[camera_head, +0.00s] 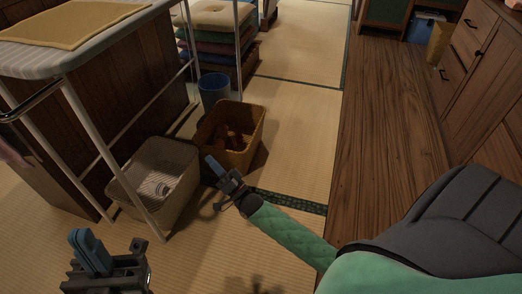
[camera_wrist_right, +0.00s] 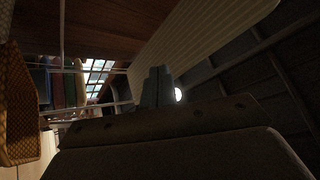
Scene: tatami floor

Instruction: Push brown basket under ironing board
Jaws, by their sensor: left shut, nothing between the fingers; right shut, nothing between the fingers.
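The brown basket (camera_head: 257,126) stands on the tatami just right of a beige basket, beyond the ironing board's white legs. Something reddish-brown lies in it. The ironing board (camera_head: 62,61) is at the upper left, with a yellow cloth on top. My right gripper (camera_head: 212,164) is shut and empty at the brown basket's near left corner; I cannot tell if it touches. In the right wrist view its fingers (camera_wrist_right: 157,86) are together, the brown basket (camera_wrist_right: 21,105) is at the left edge, and the ironing board's striped surface (camera_wrist_right: 205,38) is above. My left gripper (camera_head: 88,250) is shut and empty, low at left.
The beige basket (camera_head: 126,193) stands by a white board leg (camera_head: 113,160). A blue bin (camera_head: 214,91) is behind the brown basket. Stacked cushions (camera_head: 217,45) are further back. Wooden drawers (camera_head: 480,80) line the right; the floor between is clear.

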